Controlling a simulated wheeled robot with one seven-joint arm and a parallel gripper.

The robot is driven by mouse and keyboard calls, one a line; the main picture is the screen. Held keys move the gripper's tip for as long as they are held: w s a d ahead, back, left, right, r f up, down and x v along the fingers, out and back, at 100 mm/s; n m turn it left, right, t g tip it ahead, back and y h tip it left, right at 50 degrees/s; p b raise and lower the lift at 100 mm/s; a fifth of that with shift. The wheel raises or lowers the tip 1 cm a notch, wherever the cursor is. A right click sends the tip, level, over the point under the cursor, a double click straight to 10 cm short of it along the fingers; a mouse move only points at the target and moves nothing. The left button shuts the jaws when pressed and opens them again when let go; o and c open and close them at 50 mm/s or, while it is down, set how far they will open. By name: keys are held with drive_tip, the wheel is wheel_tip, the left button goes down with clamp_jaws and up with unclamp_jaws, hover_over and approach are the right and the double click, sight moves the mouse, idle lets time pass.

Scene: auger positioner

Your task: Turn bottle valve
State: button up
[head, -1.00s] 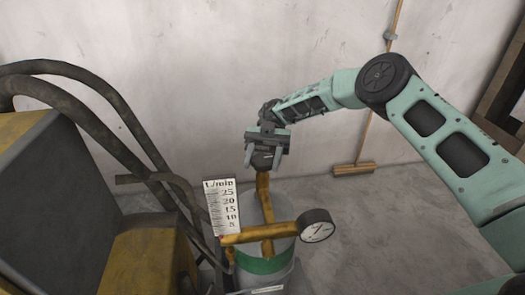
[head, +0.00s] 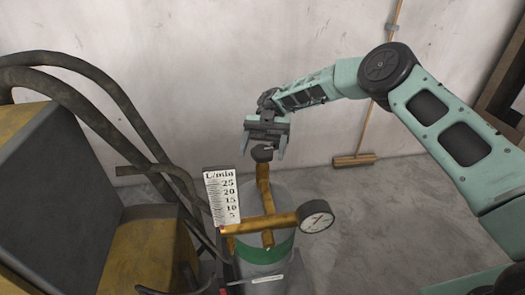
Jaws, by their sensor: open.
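The bottle (head: 266,262) is a grey cylinder with a green band, standing on the floor at the lower middle. Brass pipework (head: 264,190) rises from its top, with a dark round valve knob (head: 262,154) at the upper end. A round pressure gauge (head: 317,215) sits on the right end of the brass cross pipe. A white L/min scale (head: 222,197) stands on the left. My gripper (head: 264,154) is open and points down at the knob, one finger to each side of it in the picture. I cannot tell whether the fingers touch the knob.
A yellow and dark grey machine (head: 70,190) with thick black hoses (head: 115,95) fills the left side, close to the bottle. A broom (head: 354,160) leans on the wall at the back. Bare floor (head: 370,225) lies right of the bottle.

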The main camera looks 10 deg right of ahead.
wheel_tip(320, 180, up, 9)
drive_tip(key=shift+r+b, duration=0.1)
drive_tip(key=shift+b, duration=0.45)
drive_tip(key=s+d+f+m+y+b, duration=0.2)
drive_tip(key=s+y+b, duration=0.15)
drive_tip(key=b, duration=0.25)
drive_tip(key=m+t+y+b, duration=0.95)
drive_tip(key=m+t, duration=0.65)
drive_tip(key=t, duration=0.7)
approach(263, 149)
drive_tip(key=shift+h, duration=0.7)
drive_tip(key=x, duration=1)
drive_tip(key=shift+s+r, duration=0.1)
drive_tip(key=shift+s, duration=0.05)
drive_tip(key=shift+g, duration=0.3)
drive_tip(key=c, duration=1)
